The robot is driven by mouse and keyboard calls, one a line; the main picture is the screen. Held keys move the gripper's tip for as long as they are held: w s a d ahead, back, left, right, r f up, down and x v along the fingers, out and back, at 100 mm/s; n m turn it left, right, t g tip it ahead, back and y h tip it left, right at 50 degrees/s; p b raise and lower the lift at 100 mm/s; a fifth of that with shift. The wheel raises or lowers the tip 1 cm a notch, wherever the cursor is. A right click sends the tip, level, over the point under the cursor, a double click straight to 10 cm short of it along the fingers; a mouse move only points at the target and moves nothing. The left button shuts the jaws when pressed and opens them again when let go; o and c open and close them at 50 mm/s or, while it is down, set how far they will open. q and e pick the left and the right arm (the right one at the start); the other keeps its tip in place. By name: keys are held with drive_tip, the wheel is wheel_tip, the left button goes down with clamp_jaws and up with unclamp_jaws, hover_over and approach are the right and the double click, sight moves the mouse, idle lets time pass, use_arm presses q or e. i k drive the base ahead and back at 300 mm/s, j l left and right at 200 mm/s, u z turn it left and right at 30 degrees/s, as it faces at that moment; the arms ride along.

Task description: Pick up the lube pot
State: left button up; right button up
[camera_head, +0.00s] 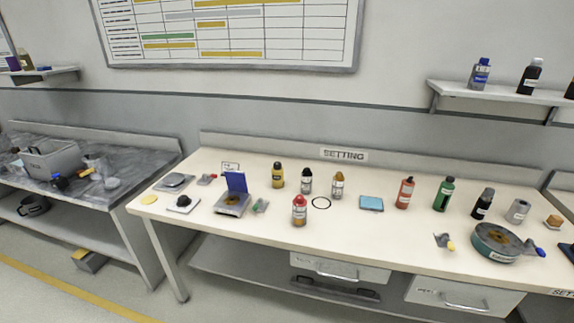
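I cannot tell for sure which thing is the lube pot. At the right of the cream bench (370,238) stand a small amber-brown pot (553,221) and a grey container with a pale label (518,210). Neither of my grippers is in view.
A round grey-green tray (481,246) and a small metal piece with a yellow tip (444,241) lie at the front right. A device with a blue flap (236,184) and a blue pad (371,203) are on the bench. The front middle is clear. Shelf bottles (480,74) stand above.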

sight(299, 214)
drive_tip(key=i+j+z, duration=0.1)
drive_tip(key=z, duration=0.65)
drive_tip(key=i+j+z, duration=0.15)
drive_tip(key=j+z, duration=0.2)
drive_tip(key=j, duration=0.4)
drive_tip(key=j+z, duration=0.4)
drive_tip(key=j, duration=0.35)
drive_tip(key=j+z, duration=0.35)
drive_tip(key=j, duration=0.45)
